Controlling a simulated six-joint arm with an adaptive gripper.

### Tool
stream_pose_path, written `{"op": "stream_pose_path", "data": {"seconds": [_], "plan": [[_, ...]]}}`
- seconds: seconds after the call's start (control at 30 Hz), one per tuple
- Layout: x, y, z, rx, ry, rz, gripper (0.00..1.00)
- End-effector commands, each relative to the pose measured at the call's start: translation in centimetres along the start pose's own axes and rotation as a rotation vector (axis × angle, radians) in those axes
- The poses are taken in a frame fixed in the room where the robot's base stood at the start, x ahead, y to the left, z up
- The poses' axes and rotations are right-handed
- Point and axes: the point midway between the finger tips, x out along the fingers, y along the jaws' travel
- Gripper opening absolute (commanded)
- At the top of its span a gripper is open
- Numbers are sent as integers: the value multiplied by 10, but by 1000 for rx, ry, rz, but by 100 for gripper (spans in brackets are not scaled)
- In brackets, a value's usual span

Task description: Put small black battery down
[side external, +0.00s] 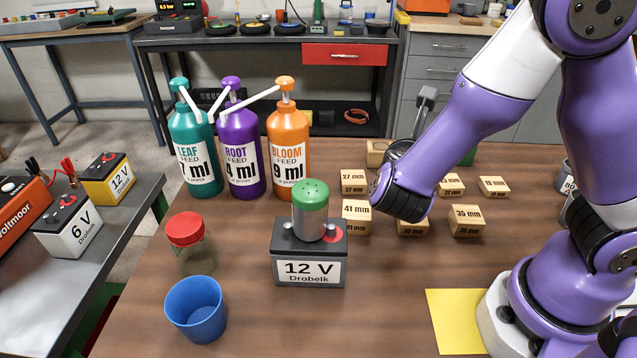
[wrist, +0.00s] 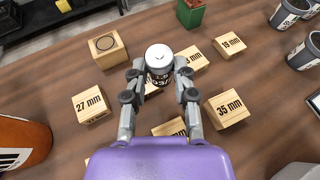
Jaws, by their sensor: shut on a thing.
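The small black battery (wrist: 159,76) has a pale round top and a dark label with white print. It shows upright between the fingertips of my gripper (wrist: 160,76) in the wrist view. My gripper is shut on it, one finger on each side. The battery is over the group of wooden blocks, and one block below it is partly hidden. I cannot tell whether the battery touches anything beneath. In the side view my purple wrist covers the battery and most of my gripper.
Wooden blocks stand around it: 27 mm (wrist: 91,104), 35 mm (wrist: 227,108), 19 mm (wrist: 229,43) and a ring-marked one (wrist: 107,48). A green container (wrist: 190,13) is behind. A 12 V battery (side external: 309,255) carries a green-capped shaker (side external: 310,210).

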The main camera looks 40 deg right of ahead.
Motion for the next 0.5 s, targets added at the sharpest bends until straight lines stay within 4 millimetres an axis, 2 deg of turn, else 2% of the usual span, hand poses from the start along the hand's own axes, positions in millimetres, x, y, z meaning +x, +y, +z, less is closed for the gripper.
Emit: {"op": "stream_pose_path", "data": {"seconds": [0.13,0.23,0.3,0.4,0.5], "plan": [[5,46,-4,-44,8,129,0],[8,94,7,-92,13,282,0],[10,127,25,-129,17,394,0],[10,162,54,-181,23,522,0],[9,186,82,-223,28,613,0]]}}
